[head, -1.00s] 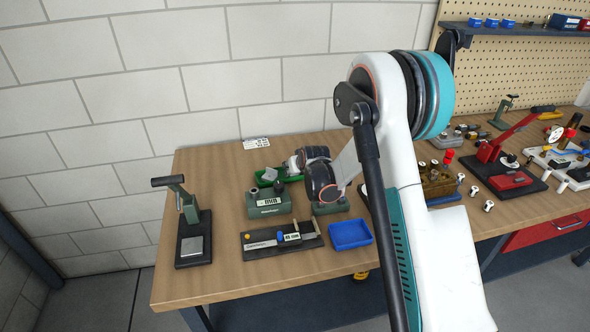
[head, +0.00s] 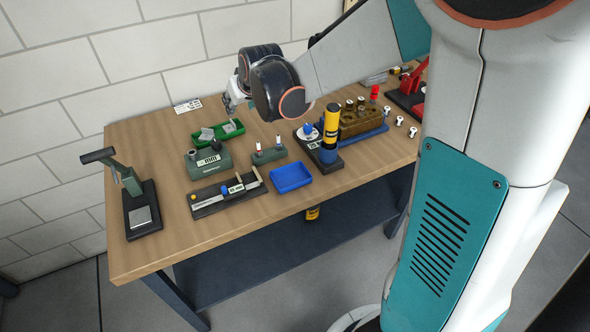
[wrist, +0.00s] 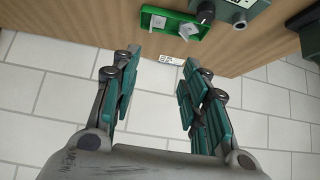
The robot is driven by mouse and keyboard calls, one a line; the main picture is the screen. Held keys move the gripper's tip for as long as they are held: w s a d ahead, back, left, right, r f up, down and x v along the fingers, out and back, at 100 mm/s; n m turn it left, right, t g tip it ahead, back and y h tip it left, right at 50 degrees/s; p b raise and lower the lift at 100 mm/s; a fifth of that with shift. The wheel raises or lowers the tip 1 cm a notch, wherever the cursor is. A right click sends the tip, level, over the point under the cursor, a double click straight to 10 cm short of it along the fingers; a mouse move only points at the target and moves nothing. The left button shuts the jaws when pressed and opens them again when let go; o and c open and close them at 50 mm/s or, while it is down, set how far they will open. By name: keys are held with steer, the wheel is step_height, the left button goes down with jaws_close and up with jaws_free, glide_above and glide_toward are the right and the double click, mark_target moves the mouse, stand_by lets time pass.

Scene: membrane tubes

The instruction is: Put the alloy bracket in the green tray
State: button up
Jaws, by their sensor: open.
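The green tray (head: 219,133) stands at the back left of the workbench and shows at the top of the wrist view (wrist: 173,25). Two light grey metal pieces lie in it, one at the left (head: 207,134) and one at the right (head: 230,127). They look like brackets, but I cannot tell which is the alloy one. My gripper (wrist: 158,72) is open, with nothing between its fingers. In the head view it is above the bench's back edge, behind and above the tray, partly hidden by my wrist.
In front of the green tray stand a grey-green device (head: 209,161) and a black gauge fixture (head: 226,195). An empty blue tray (head: 291,178) is to their right. A lever press (head: 139,205) stands at the left. A yellow-and-blue cylinder (head: 330,125) is upright at the right. The wall is close behind.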

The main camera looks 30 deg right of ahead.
steer(key=s+r+g, duration=0.1)
steer(key=s+r, duration=0.2)
steer(key=s, duration=2.9)
steer(key=shift+d+m+g, duration=0.2)
steer(key=shift+m+g, duration=0.1)
steer(key=shift+f, duration=0.15)
steer(key=shift+f+b, duration=0.2)
steer(key=shift+b, duration=0.1)
